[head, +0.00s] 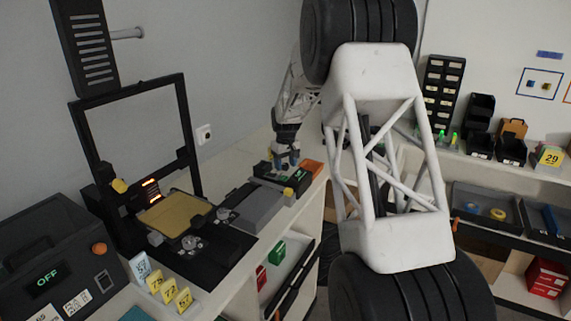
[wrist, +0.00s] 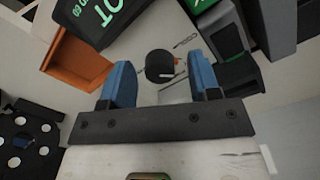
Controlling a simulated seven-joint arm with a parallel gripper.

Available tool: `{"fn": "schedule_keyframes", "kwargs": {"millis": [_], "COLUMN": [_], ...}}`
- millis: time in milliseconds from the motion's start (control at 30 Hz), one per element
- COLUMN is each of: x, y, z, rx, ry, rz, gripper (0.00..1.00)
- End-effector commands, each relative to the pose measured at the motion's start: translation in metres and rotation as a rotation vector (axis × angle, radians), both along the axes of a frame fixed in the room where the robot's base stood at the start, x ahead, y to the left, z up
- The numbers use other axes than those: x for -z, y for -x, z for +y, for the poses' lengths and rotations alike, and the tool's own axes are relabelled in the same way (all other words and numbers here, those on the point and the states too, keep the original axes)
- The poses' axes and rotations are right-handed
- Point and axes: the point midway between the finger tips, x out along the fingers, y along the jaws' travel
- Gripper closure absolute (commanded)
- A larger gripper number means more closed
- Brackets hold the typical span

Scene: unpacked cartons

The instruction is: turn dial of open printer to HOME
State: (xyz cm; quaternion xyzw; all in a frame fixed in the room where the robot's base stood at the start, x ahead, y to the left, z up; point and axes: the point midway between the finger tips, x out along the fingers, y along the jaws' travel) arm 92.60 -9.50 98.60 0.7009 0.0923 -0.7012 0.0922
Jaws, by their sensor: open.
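The open-frame printer (head: 186,130) stands on the bench at left, with a gold bed (head: 174,214) and lit orange bars. A yellow knob (head: 120,186) is on its left side, and two round grey dials (head: 191,243) are on its black base. No HOME label is readable. My gripper (head: 286,163) is open at the far end of the bench, well right of the printer. In the wrist view its blue fingers (wrist: 160,78) are apart, with a round black knob (wrist: 160,66) appearing between them. I cannot tell its distance or whether the fingers touch it.
A dark box with an OFF display (head: 47,277) stands front left, beside yellow number cards (head: 169,290). A grey device (head: 258,207) lies between printer and gripper. A green-lettered display (wrist: 105,15) and an orange tray (wrist: 72,62) are near the gripper. Shelves with bins (head: 481,112) stand right.

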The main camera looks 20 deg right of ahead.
Motion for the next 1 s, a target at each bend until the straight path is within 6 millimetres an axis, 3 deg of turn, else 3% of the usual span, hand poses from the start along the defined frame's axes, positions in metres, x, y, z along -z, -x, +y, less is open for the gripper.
{"fn": "schedule_keyframes", "kwargs": {"millis": [100,433,1000], "x": [-0.0002,-0.0004,-0.0016], "y": [0.0000,-0.0001,-0.0002], "z": [0.0000,0.0001,0.0003], "rx": [0.000,0.000,0.144], "ry": [0.000,0.000,0.000], "rz": [0.000,0.000,-0.002], "gripper": [0.44,0.93,0.93]}}
